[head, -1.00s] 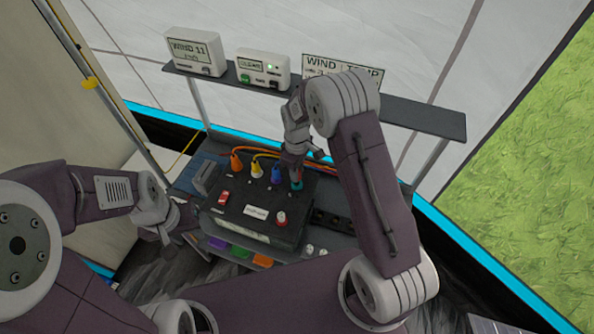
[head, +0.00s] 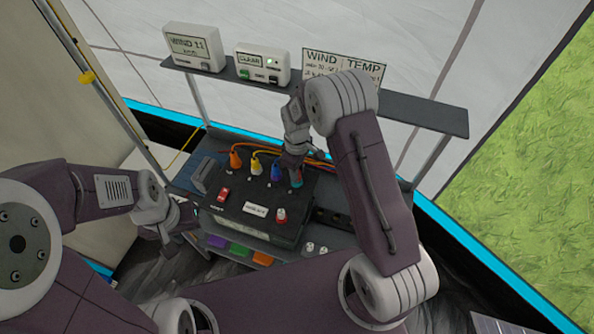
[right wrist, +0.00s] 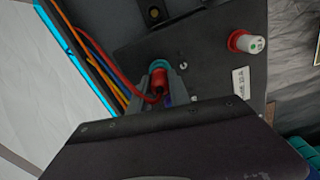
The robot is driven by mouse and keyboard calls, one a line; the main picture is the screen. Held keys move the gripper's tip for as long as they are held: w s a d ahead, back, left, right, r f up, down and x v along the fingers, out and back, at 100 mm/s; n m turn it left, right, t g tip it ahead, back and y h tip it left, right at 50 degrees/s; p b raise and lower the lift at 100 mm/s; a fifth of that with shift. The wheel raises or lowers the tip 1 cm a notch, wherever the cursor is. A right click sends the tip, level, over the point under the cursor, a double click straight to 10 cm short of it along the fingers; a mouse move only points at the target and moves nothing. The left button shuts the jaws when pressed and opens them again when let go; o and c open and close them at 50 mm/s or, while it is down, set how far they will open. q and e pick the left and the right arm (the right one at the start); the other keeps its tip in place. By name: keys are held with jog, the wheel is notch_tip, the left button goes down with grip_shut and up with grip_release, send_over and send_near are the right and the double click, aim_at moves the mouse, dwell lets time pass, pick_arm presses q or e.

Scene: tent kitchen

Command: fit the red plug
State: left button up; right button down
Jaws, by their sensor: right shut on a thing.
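The red plug (right wrist: 158,80) shows in the right wrist view between the fingers of my right gripper (right wrist: 160,92), with a red cable running off to the upper left. My right gripper (head: 294,166) is shut on it. The plug's front is at a teal ring socket (right wrist: 158,65) on the black box (head: 240,205); how deep it sits cannot be told. Orange (head: 236,160), yellow (head: 256,166) and blue (head: 276,171) plugs stand in a row on the box, left of my right gripper. My left gripper (head: 180,225) is left of the box, apart from it; its fingers look spread.
The box has a red switch (head: 223,194) and a red and white knob (head: 281,215). Coloured tabs (head: 240,250) line the front below the box.

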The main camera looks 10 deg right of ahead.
jog(key=shift+f, duration=0.45)
jog(key=c, duration=1.1)
grip_release()
jog(key=shift+c, duration=0.2)
jog(key=shift+r, duration=0.1)
notch_tip(320, 180, up, 8)
jog(key=shift+r+b, duration=0.25)
jog(key=shift+b, duration=0.55)
jog(key=shift+r, duration=0.2)
